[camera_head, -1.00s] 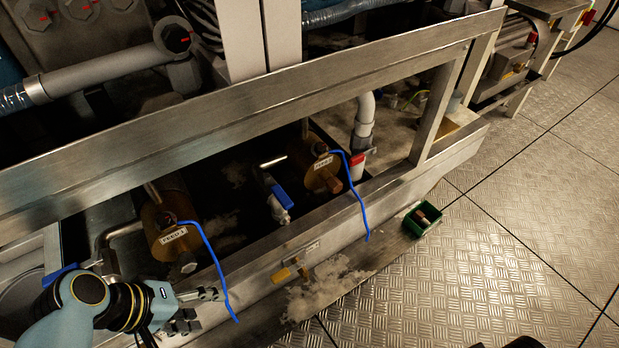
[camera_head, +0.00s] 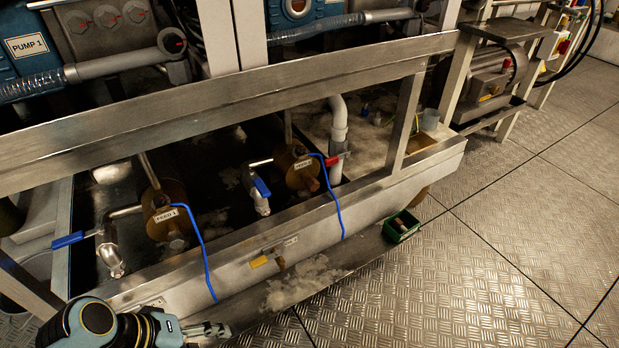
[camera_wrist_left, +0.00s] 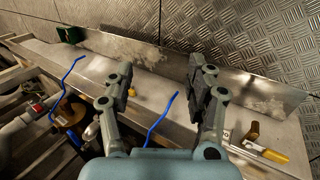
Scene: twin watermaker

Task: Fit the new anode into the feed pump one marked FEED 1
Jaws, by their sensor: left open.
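The brass pump body (camera_head: 164,222) at the left, inside the steel frame, has a white label that appears to read FEED 1. A blue wire (camera_head: 205,262) runs from it over the frame's front rail. A small green box (camera_head: 401,226) on the ledge at the right holds a small brownish-grey piece, too small to identify as the anode. The box also shows in the left wrist view (camera_wrist_left: 70,34). My left gripper (camera_head: 222,330) is below and in front of the rail, apart from the pump. Its fingers (camera_wrist_left: 161,68) are spread and empty. My right gripper is not in view.
A second brass body (camera_head: 299,172) with its own blue wire (camera_head: 334,205) stands to the right. Blue-handled valves (camera_head: 258,190) and the steel front rail (camera_head: 230,240) are close by. The plate floor at right is clear.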

